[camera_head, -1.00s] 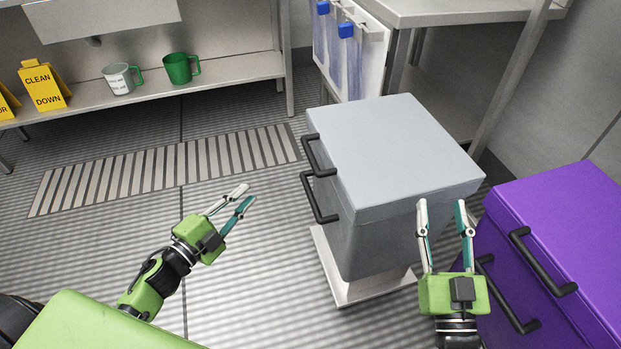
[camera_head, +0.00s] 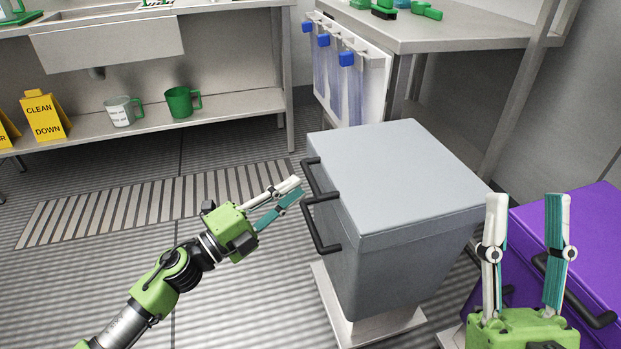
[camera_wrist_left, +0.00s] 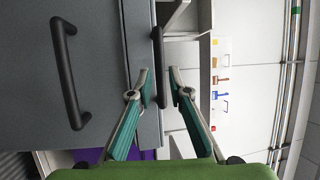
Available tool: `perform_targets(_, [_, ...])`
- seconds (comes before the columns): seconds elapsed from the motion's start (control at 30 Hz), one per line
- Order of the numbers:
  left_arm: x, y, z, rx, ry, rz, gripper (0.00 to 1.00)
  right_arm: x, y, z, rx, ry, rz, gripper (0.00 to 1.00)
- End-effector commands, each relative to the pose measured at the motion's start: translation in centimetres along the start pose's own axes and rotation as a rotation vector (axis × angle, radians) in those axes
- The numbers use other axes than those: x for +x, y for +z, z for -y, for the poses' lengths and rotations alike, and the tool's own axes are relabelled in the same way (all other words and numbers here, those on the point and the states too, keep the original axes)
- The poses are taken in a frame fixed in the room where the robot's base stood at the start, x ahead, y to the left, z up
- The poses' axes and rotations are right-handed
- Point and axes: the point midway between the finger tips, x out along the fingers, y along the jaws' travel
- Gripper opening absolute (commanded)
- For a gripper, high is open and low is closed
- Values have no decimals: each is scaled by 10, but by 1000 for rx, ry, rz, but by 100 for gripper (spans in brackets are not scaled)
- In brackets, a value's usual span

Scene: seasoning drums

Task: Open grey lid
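The grey lid (camera_head: 405,170) lies shut on the grey drum (camera_head: 385,275), right of centre in the head view. Two dark handles stick out on the drum's left side: the upper handle (camera_head: 312,180) at the lid and the lower handle (camera_head: 318,232) on the body. My left gripper (camera_head: 293,191) is open, its tips just left of the upper handle. In the left wrist view, the upper handle (camera_wrist_left: 158,55) shows between and ahead of the open fingers; contact cannot be told. My right gripper (camera_head: 527,205) is open and empty, right of the grey drum.
A purple drum (camera_head: 590,230) with handles stands at the right, behind my right gripper. A steel table (camera_head: 440,35) stands behind the grey drum. A shelf (camera_head: 230,103) with two jugs is at the back left. The floor left of the drum is clear.

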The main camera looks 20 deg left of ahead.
Motion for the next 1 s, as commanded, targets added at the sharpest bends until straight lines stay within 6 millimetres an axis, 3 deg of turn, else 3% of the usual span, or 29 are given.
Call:
perform_targets(0.2, [34,0,1,0,-2,0,18,0,-1,0,1,0,-6,40])
perform_targets(0.4, [51,0,0,-2,0,0,18,0,0,0,1,0,0,40])
perform_targets(0.8, [56,0,0,-2,0,0,18,0,1,0,0,0,3,40])
perform_targets(0.87, [56,0,0,-2,0,0,2,0,1,0,0,0,3,40])
perform_targets(1.0, [56,0,-1,-2,1,1,0,0,1,0,0,0,3,40])
